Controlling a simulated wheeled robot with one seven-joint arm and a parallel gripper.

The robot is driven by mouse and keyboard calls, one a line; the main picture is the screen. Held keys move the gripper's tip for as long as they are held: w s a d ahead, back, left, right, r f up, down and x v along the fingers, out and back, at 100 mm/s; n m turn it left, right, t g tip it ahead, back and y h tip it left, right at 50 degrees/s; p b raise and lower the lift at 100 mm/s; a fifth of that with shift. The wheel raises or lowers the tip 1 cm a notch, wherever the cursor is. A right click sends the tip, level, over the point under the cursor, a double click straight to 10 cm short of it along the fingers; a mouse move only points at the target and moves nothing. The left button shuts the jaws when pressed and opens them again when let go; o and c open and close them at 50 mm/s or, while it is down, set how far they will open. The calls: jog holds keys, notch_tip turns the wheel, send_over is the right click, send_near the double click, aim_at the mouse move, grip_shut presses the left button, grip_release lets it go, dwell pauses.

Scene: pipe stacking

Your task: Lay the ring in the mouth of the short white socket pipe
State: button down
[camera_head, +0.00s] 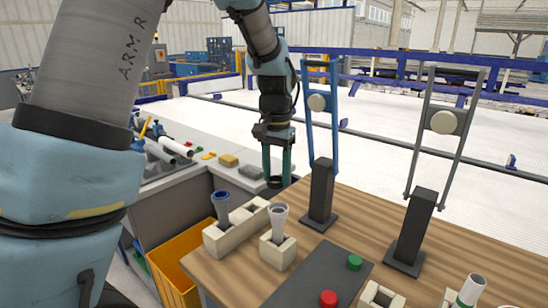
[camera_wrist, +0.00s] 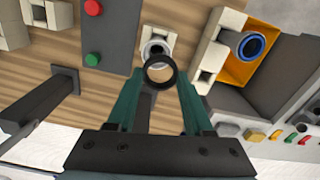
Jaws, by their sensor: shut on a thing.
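My gripper (camera_head: 277,172) is shut on a dark ring (camera_wrist: 161,85), which sits between its green fingertips (camera_wrist: 161,74) with its hole facing the wrist camera. The short white socket pipe (camera_head: 279,214) stands upright in a cream block (camera_head: 277,250) on the wooden table. In the head view the ring is above and behind the pipe's mouth, apart from it. In the wrist view the ring overlaps the white pipe (camera_wrist: 155,46) and hides part of its mouth. The far side of the pipe's rim shows beyond the ring.
A blue socket pipe (camera_head: 221,206) stands in another cream block to the left. Two dark posts (camera_head: 321,192) (camera_head: 412,230) with tall frames stand at right. A grey panel (camera_head: 318,280) carries green and red buttons. An orange bin (camera_head: 178,262) sits below the table's left edge.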

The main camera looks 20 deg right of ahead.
aim_at(279, 187)
jog(key=f+b, duration=0.4)
jog(key=shift+s+d, duration=0.1)
jog(key=shift+d, duration=0.25)
jog(key=shift+f+b, duration=0.3)
jog(key=shift+f, duration=0.45)
jog(key=shift+a, duration=0.1)
jog(key=shift+s+f+p, duration=0.1)
jog(key=shift+f+p, duration=0.2)
jog(key=shift+f, duration=0.6)
dwell(3.2)
jog(key=shift+c, duration=1.4)
grip_release()
notch_tip(279, 187, up, 7)
jog(key=p, duration=0.5)
jog(key=shift+p, duration=0.35)
